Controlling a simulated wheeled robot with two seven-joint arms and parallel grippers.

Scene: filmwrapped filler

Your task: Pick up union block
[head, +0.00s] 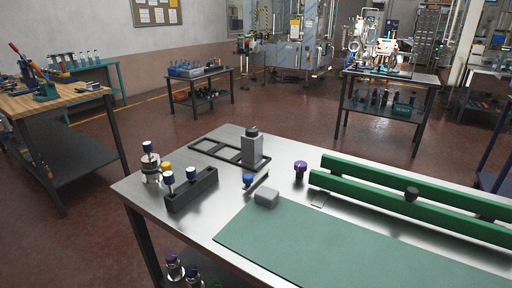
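No part is labelled as the union block, and I cannot tell for sure which one it is. A small light grey block (266,198) lies at the upper left edge of the green mat (330,250) in the head view. A taller grey block (252,149) with a dark round top stands upright in the right part of a black frame tray (214,151). Neither of my grippers shows in the head view.
A dark holder (192,190) with capped parts and a round pale part (151,170) stand at left. A blue-capped part (247,180) and purple-capped part (300,168) stand mid-table. Long green rails (400,189) span the right. Other benches stand behind, across open floor.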

